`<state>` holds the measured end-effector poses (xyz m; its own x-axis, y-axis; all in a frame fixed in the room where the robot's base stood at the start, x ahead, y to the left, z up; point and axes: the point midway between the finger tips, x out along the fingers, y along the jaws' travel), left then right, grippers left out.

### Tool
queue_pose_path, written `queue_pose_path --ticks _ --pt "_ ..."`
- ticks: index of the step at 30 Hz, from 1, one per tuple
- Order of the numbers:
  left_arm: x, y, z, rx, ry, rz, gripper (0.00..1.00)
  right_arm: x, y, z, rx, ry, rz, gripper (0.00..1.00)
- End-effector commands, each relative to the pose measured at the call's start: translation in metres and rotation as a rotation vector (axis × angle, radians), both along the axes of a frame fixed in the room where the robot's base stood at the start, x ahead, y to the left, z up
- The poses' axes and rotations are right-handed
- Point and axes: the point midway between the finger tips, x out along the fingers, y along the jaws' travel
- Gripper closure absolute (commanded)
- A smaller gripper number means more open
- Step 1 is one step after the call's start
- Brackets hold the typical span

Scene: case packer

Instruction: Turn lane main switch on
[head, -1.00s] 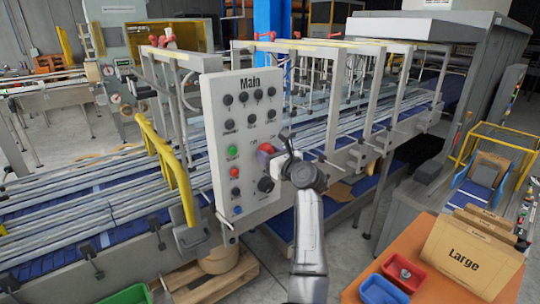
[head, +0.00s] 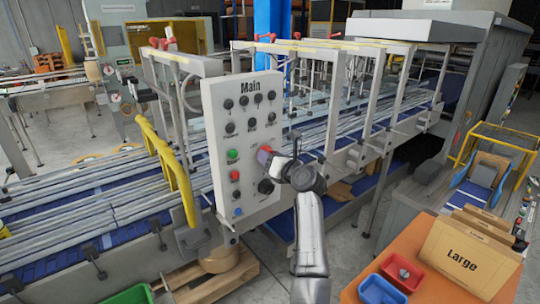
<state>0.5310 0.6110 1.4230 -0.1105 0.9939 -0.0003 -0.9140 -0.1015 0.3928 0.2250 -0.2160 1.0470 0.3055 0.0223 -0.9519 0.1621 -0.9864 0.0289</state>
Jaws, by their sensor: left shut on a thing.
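The grey panel labelled Main (head: 242,192) stands upright at the front of the conveyor lane. A red rotary switch (head: 264,152) sits at the panel's right side, below the rows of dark knobs. My left gripper (head: 272,160) is at the panel face, shut on the red switch. The fingers and wrist hide part of the switch, so its exact angle is hard to tell. My right gripper is not in view.
A black knob (head: 265,187), a green button (head: 232,155) and a red button (head: 235,175) lie close by on the panel. A yellow guard rail (head: 172,170) stands to the left. An orange table (head: 408,249) with bins is at lower right.

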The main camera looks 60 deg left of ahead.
Motion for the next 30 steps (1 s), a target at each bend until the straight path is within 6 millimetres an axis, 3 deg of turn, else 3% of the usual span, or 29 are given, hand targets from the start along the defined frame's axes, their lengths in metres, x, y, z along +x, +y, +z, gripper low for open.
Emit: queue_pose_path --ticks 30 --pt "-0.001 0.0 0.006 -0.103 0.93 -0.002 0.78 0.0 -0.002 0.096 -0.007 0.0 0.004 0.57"
